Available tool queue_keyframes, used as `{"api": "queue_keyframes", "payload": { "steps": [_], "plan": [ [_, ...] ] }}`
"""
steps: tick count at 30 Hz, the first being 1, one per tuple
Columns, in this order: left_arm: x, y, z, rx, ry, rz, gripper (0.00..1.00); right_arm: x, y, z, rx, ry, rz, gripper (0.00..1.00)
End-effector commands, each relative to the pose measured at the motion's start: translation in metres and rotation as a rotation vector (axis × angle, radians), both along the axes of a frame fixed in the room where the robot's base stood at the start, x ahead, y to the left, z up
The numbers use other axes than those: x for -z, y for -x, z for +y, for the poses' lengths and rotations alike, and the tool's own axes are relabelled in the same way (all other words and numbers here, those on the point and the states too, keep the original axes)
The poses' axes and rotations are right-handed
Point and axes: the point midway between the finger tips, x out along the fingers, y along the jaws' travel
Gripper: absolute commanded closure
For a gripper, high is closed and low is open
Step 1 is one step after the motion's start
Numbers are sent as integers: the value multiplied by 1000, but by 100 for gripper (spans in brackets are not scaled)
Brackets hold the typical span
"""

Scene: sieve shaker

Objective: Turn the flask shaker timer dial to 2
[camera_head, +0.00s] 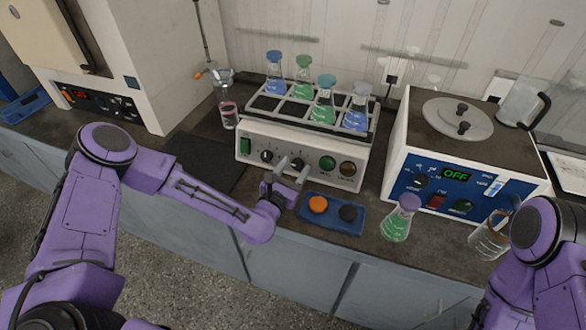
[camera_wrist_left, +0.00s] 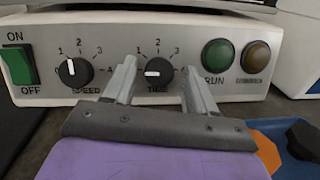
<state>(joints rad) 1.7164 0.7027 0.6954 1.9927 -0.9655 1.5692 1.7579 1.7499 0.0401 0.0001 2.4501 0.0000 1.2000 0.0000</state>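The flask shaker (camera_head: 255,135) is a white box with four flasks on its rack. Its black TIME dial (camera_wrist_left: 158,71) sits right of the SPEED dial (camera_wrist_left: 75,71) on the front panel; the TIME dial's white mark points left, below the 1. In the head view the TIME dial (camera_head: 298,163) is partly behind my gripper. My left gripper (camera_wrist_left: 160,74) is open, with one finger on each side of the TIME dial; whether they touch it cannot be told. It also shows in the head view (camera_head: 292,171). My right gripper is out of view.
Green RUN button (camera_wrist_left: 218,57) and brown button (camera_wrist_left: 255,57) are right of the dial; the ON/OFF switch (camera_wrist_left: 20,64) is far left. A blue tray (camera_head: 335,222) with orange and black pieces lies below. A purple-capped flask (camera_head: 397,220) stands right.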

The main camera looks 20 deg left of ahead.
Motion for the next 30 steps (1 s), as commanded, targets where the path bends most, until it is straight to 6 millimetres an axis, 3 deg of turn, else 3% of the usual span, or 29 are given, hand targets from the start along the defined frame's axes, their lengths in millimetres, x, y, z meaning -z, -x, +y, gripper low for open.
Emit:
{"api": "queue_keyframes", "payload": {
  "steps": [1, 4, 17, 30],
  "plan": [
    [0, 0, 0, 0, 0, 0, 62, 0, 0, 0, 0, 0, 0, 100],
    [0, 0, 0, 0, 0, 0, 95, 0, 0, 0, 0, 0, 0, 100],
    [0, 0, 1, 25, -67, -3, 95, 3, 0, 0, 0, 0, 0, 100],
    [-2, 0, 3, 150, -406, -16, 95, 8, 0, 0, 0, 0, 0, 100]
  ]
}}
